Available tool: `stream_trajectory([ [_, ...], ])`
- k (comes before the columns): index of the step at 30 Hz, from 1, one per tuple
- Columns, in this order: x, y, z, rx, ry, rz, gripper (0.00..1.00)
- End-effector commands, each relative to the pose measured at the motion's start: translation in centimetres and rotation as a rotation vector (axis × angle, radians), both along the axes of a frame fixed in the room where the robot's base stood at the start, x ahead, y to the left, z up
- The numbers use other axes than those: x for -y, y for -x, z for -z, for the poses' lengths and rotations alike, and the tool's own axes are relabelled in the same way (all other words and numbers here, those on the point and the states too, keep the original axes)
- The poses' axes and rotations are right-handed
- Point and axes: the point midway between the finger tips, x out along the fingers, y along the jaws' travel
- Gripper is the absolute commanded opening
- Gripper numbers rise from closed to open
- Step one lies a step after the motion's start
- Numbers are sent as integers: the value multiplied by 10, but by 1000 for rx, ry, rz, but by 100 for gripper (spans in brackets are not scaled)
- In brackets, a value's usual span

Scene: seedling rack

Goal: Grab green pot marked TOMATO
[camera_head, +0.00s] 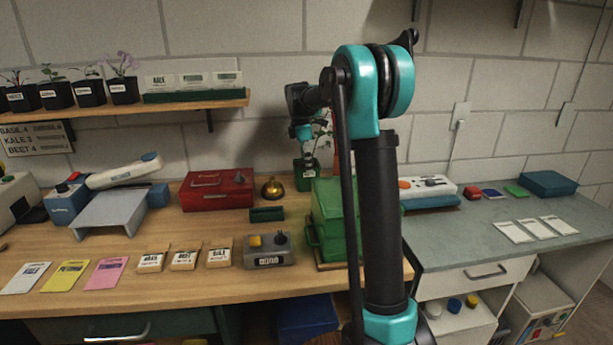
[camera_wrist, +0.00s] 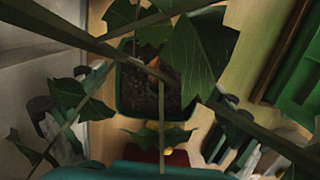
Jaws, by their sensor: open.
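A green pot (camera_head: 305,178) with a leafy plant and a small white label stands at the back of the wooden bench; the label's text is too small to read. My gripper (camera_head: 302,132) is above it, among the plant's leaves. In the wrist view the pot's square rim and dark soil (camera_wrist: 133,105) are seen from above, partly covered by leaves and stems. My gripper's dark fingers (camera_wrist: 140,125) are apart, one on each side of the pot in the picture. I cannot tell whether they touch it or the leaves.
A green metal box (camera_head: 328,215) stands in front of the pot. A red toolbox (camera_head: 216,190) and a brass bell (camera_head: 272,188) are to the left. Several dark potted seedlings (camera_head: 90,93) line the wall shelf. Something red stands close behind the pot.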

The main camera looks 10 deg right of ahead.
Motion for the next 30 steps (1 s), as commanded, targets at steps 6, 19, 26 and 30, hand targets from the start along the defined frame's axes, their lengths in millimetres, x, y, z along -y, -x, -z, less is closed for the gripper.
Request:
stream_trajectory([
  [6, 1, -1, 31, 0, 0, 0, 100],
  [19, 3, 0, 48, 0, 0, 0, 100],
  [26, 3, 0, 48, 0, 0, 0, 71],
  [30, 3, 0, 48, 0, 0, 0, 54],
])
